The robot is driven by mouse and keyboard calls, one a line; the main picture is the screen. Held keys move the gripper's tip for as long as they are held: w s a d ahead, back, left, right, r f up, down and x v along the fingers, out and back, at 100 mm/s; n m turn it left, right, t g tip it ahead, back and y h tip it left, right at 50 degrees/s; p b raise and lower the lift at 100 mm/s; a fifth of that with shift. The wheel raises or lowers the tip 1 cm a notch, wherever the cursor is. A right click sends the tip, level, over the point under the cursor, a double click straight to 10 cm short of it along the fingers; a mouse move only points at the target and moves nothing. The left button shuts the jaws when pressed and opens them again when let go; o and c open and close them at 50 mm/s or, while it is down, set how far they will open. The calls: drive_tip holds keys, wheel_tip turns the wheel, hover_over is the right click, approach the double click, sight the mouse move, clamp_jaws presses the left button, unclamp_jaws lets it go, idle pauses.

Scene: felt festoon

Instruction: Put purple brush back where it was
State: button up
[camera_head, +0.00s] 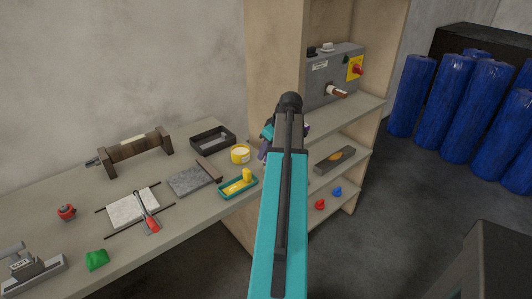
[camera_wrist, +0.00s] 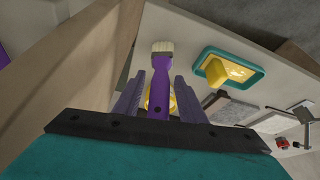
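The purple brush (camera_wrist: 159,84) shows in the wrist view with pale bristles pointing away from me and its handle, with a small dark hole, between my fingers. My gripper (camera_wrist: 161,76) appears shut on the handle, though narrow gaps seem to show beside it. The brush passes in front of a yellow tin, so it is held up above the surface behind it. In the head view my arm hides most of the gripper and the brush; only small purple bits show beside the arm.
The workbench (camera_head: 85,190) holds the yellow tin (camera_head: 240,154), a teal tray (camera_head: 238,187) with a yellow block, a grey stone slab (camera_head: 190,180), a dark open box (camera_head: 212,140) and a red-handled tool (camera_head: 149,216). A shelf unit (camera_head: 350,108) with a grey machine (camera_head: 330,78) stands right.

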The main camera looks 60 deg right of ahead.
drive_tip(key=b+v, duration=0.1)
drive_tip(key=v, duration=1)
drive_tip(key=shift+b, duration=0.3)
idle(0.6)
